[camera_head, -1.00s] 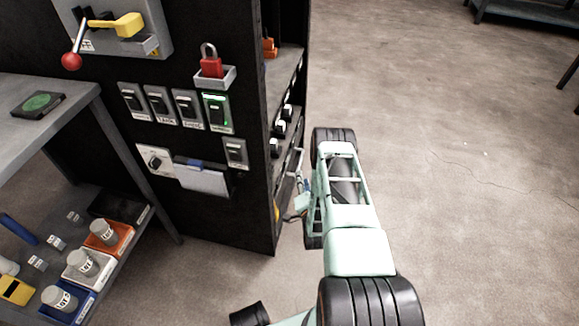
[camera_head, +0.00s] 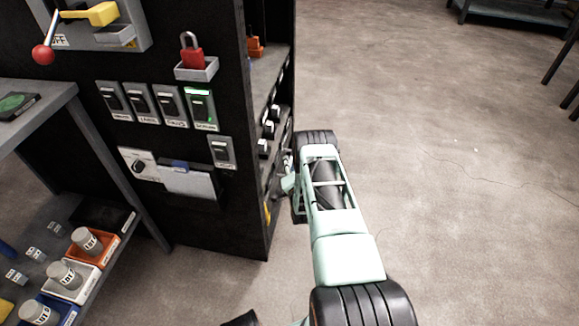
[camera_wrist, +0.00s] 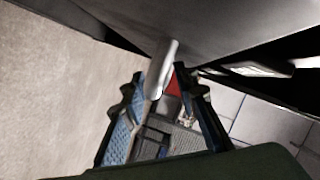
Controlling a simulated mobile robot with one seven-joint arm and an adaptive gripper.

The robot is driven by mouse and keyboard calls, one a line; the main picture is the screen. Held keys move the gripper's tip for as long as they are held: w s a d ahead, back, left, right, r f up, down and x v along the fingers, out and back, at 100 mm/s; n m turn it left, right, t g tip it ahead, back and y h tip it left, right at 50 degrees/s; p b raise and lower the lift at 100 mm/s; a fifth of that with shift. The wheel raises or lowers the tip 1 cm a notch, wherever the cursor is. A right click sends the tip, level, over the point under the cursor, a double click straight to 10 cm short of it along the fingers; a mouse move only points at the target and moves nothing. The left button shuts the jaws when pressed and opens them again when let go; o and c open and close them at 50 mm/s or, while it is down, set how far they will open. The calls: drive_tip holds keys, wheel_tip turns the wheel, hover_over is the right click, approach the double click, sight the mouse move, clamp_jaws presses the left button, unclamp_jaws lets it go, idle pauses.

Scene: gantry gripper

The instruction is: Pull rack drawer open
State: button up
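In the head view the black rack (camera_head: 190,235) stands left of my arm, its open shelf side facing right. My gripper (camera_wrist: 160,73) is at the rack's lower side; in the head view my arm hides most of it. In the wrist view its two fingers are apart, with a silver bar handle (camera_wrist: 165,58) between the tips. The right tip looks very near the handle, and a small gap shows at the left. Whether they touch is unclear. A dark grey panel (camera_wrist: 215,28) lies behind the handle. I cannot tell how far the drawer stands out.
Switches (camera_head: 200,108), a red padlock (camera_head: 192,58) and a lever (camera_head: 44,50) are on the rack's end panel. A workbench (camera_head: 45,100) with jars on a lower shelf stands at left. The floor (camera_head: 440,170) right of my arm is clear.

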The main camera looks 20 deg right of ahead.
drive_tip(key=shift+c, duration=0.4)
clamp_jaws()
drive_tip(key=shift+s, duration=0.15)
